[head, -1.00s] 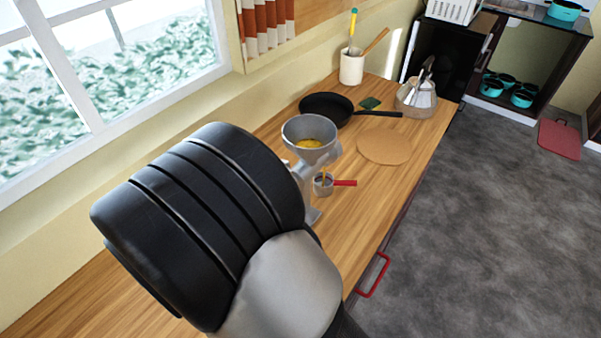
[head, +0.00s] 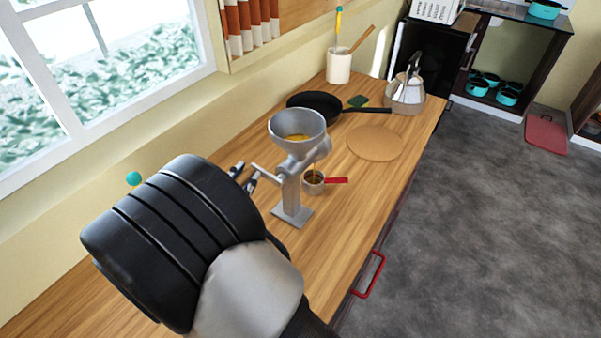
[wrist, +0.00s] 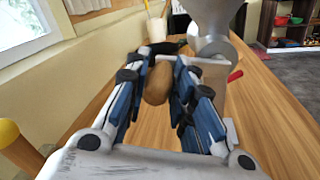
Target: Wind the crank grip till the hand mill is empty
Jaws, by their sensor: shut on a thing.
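The grey hand mill (head: 291,195) stands upright on the wooden counter. Its hopper (head: 277,126) holds a little yellow grain (head: 298,137) low in the bowl. A thin yellow stream falls from the spout into a small metal cup (head: 314,185) with a red handle. The crank arm (head: 264,172) points left toward my gripper (head: 243,174). In the wrist view, my gripper (wrist: 160,85) has its fingers closed around the brown crank grip (wrist: 157,84), with the mill's hopper (wrist: 212,15) beyond at upper right. My arm hides part of the counter.
A black frying pan (head: 316,104), a round brown board (head: 375,143), a kettle (head: 405,95) and a utensil crock (head: 338,66) stand farther back on the counter. The window wall runs close along the left. Open floor lies to the right.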

